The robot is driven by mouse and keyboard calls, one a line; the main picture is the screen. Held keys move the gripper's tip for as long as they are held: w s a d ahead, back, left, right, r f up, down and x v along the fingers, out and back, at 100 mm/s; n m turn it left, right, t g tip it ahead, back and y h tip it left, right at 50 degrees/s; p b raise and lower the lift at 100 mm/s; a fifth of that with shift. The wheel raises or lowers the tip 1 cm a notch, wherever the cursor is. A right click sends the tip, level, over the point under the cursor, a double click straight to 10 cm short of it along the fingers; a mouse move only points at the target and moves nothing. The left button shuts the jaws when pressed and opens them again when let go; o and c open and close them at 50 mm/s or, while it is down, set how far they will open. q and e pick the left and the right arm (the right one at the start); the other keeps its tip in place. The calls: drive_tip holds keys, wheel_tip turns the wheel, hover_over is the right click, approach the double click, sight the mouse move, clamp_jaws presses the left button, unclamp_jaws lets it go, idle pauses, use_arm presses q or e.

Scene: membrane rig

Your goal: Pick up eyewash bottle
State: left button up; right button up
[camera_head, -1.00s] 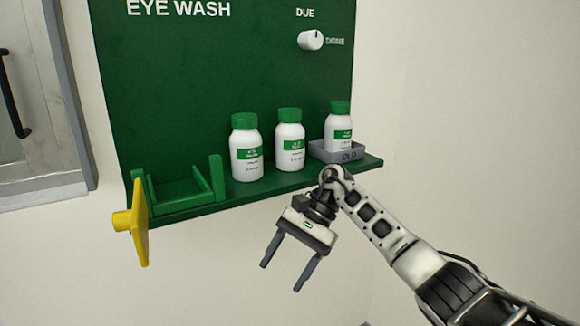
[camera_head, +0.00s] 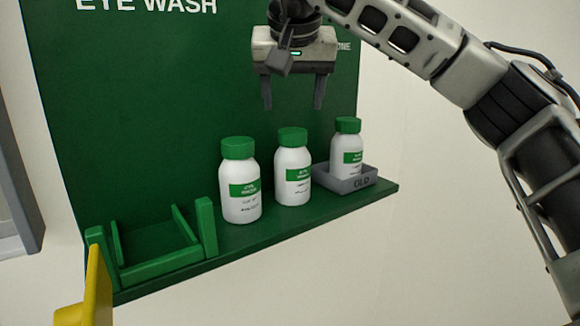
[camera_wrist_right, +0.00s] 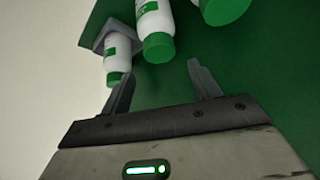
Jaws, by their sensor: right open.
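Three white eyewash bottles with green caps and green labels stand upright on the green shelf. The left bottle (camera_head: 240,190) and the middle bottle (camera_head: 292,178) stand on the bare shelf. The right bottle (camera_head: 347,157) stands in the grey tray marked OLD. My right gripper (camera_head: 293,103) is open and empty, fingers pointing down, above the middle bottle's cap and apart from it. In the right wrist view, the middle bottle (camera_wrist_right: 154,28) shows just beyond the gap between the fingers (camera_wrist_right: 160,85). My left gripper is not in view.
The green shelf (camera_head: 270,229) has an empty green cradle (camera_head: 160,243) at its left end, with a yellow paddle (camera_head: 95,290) beside it. The grey OLD tray (camera_head: 362,183) is at the right end. A green EYE WASH board (camera_head: 150,90) rises behind.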

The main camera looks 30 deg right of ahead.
sight(293, 131)
drive_tip(key=p+x, duration=0.1)
drive_tip(key=x, duration=1)
drive_tip(key=shift+d+f, duration=0.1)
drive_tip(key=shift+c, duration=0.3)
clamp_jaws()
